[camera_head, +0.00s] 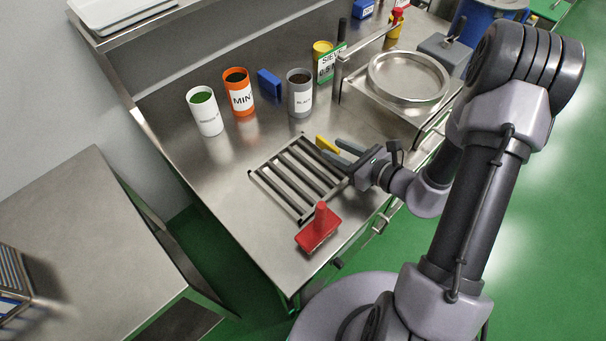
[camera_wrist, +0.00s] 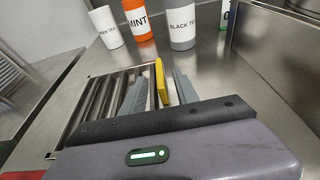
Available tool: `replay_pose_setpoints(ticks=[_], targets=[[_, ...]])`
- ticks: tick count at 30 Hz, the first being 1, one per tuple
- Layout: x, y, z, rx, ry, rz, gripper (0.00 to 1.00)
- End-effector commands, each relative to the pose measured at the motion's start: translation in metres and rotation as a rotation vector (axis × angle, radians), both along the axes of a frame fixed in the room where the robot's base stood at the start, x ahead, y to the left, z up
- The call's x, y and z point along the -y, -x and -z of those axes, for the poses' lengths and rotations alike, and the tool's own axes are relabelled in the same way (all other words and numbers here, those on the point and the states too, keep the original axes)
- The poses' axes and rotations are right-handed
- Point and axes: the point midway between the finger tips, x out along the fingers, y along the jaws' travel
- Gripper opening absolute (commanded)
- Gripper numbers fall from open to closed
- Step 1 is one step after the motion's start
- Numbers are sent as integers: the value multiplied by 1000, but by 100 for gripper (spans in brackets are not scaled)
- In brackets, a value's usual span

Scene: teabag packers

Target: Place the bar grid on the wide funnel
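The bar grid (camera_head: 285,186), a steel frame with parallel bars, lies on the steel bench; in the wrist view its bars (camera_wrist: 95,98) are left of my fingers. A narrow yellow piece (camera_head: 326,145) stands by its right side; whether it belongs to the grid is unclear. My gripper (camera_head: 339,152) is low over the bench at the grid's right end. In the wrist view my gripper (camera_wrist: 158,88) is open, its grey fingers on either side of the yellow piece (camera_wrist: 161,80). I cannot identify the wide funnel for sure; a round steel rim (camera_head: 440,98) sits on the bench unit at right.
A red handled block (camera_head: 318,236) stands near the bench's front edge. White (camera_head: 207,118), orange (camera_head: 241,102) and grey (camera_head: 299,103) canisters and a blue block (camera_head: 268,84) stand behind the grid. A sieve sign (camera_head: 328,66) stands beside the steel unit. Bench left of the grid is clear.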

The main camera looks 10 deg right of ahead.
Motion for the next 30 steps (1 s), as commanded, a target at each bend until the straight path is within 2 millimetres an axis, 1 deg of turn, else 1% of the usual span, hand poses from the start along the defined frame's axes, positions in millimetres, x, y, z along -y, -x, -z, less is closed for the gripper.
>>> replay_pose_setpoints(ticks=[1, 5, 9, 12, 19, 20, 24, 25, 30], targets=[[-4, -5, 3, 1, 1, -3, 36], [-12, -16, 5, 2, 1, -4, 36], [-28, -40, 8, 3, 1, -5, 36], [-35, -51, 12, 1, 1, -3, 36], [-37, -54, 11, 0, 1, -1, 36], [-37, -54, 11, 0, 1, -1, 32], [-37, -53, 11, 0, 1, -1, 5], [-37, -53, 11, 0, 1, -1, 0], [-37, -53, 11, 0, 1, -1, 0]])
